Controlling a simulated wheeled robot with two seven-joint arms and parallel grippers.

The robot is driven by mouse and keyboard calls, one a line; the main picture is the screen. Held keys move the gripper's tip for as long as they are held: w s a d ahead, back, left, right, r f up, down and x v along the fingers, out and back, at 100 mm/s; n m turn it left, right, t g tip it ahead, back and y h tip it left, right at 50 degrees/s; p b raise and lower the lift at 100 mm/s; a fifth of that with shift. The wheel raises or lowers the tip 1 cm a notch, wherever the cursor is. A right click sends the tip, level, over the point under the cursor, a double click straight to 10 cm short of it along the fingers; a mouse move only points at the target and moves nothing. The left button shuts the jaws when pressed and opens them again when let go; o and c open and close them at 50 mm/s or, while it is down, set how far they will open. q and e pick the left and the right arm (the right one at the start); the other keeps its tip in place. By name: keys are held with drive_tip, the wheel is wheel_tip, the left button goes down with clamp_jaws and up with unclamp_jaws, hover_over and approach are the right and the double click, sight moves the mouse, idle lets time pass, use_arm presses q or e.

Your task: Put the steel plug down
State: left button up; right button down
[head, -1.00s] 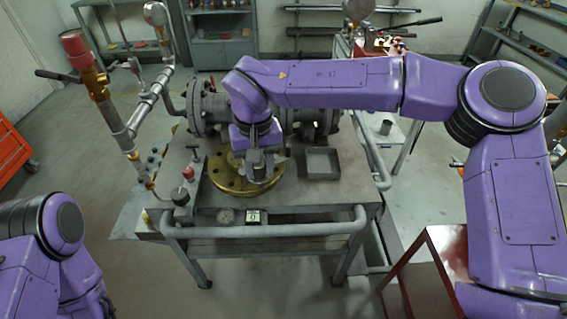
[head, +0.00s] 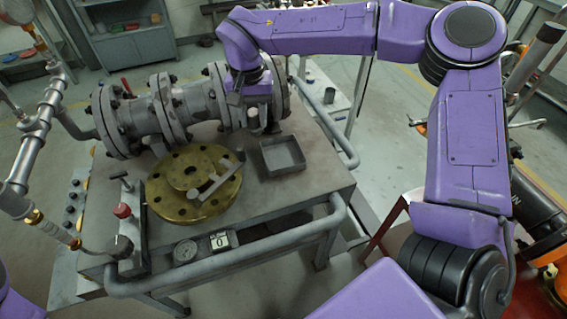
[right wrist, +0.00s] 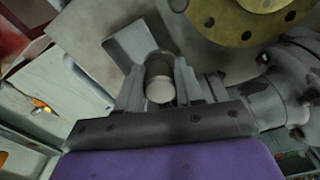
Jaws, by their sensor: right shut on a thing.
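The steel plug (right wrist: 160,78) is a short grey cylinder. In the right wrist view it sits between the two fingers of my right gripper (right wrist: 168,88), which is shut on it. In the head view my right gripper (head: 260,118) hangs over the back of the bench, behind the square grey tray (head: 270,165) and close to the flanged pipe. The plug is small and partly hidden by the fingers there. The tray also shows in the right wrist view (right wrist: 122,45), beyond the plug, and looks empty. My left gripper is out of view.
A round brass flange (head: 160,200) lies on the bench with a grey T-shaped piece (head: 220,180) on it. The grey valve piping (head: 150,115) runs along the back. A gauge (head: 186,251) and a red-topped fitting (head: 122,211) are near the front. Bench top right of the tray is clear.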

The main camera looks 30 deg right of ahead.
drive_tip(key=d+f+m, duration=0.2)
drive_tip(key=d, duration=0.2)
drive_tip(key=m+b, duration=0.2)
hover_over(283, 158)
wheel_tip(283, 158, down, 12)
drive_tip(key=shift+w+r, duration=0.1)
drive_tip(key=shift+w, duration=0.05)
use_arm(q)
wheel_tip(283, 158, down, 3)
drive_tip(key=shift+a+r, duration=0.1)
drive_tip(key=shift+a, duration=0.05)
use_arm(e)
drive_tip(key=c, duration=0.7)
unclamp_jaws()
drive_tip(key=shift+f, duration=0.2)
drive_tip(key=shift+c, duration=0.2)
drive_tip(key=shift+r, duration=0.1)
